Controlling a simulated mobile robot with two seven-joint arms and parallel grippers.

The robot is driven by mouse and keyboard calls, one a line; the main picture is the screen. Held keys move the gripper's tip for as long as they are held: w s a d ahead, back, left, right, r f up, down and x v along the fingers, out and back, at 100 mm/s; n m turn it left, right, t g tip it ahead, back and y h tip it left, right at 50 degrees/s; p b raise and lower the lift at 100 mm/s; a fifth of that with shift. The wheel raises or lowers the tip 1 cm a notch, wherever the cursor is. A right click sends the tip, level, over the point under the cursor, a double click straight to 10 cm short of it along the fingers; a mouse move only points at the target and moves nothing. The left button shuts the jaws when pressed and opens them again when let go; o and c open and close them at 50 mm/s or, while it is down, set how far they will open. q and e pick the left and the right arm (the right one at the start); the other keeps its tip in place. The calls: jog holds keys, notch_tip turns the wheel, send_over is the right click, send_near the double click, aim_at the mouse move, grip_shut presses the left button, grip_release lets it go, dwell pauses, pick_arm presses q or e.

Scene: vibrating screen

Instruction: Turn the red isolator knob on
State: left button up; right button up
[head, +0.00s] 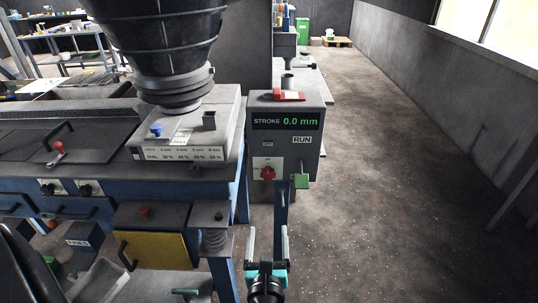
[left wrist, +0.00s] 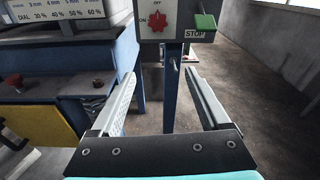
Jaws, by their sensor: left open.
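The red isolator knob (head: 267,173) sits on a white plate at the lower left of the grey control box (head: 311,150). In the left wrist view the knob (left wrist: 157,21) is at the top centre, with OFF above it and ON to its left; its exact setting is hard to tell. My left gripper (head: 267,232) is open and empty, below and in front of the box, apart from the knob. In the left wrist view its two fingers (left wrist: 161,82) point towards the blue post under the box. My right gripper is not in view.
A green paddle (head: 301,181) marked STOP is right of the knob. The display reads STROKE 0.0 mm, with a RUN label below. The blue screen frame, yellow panel (head: 155,246) and spring stand left. Open floor (head: 390,170) lies right.

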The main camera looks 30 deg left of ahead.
pick_arm(q)
notch_tip(320, 180, up, 4)
jog(key=t, duration=0.1)
jog(key=m, duration=0.1)
send_near(268, 173)
jog(key=shift+y, duration=0.3)
jog(key=x, duration=0.8)
jog(key=shift+w+f, duration=0.15)
jog(key=shift+w, duration=0.15)
grip_shut()
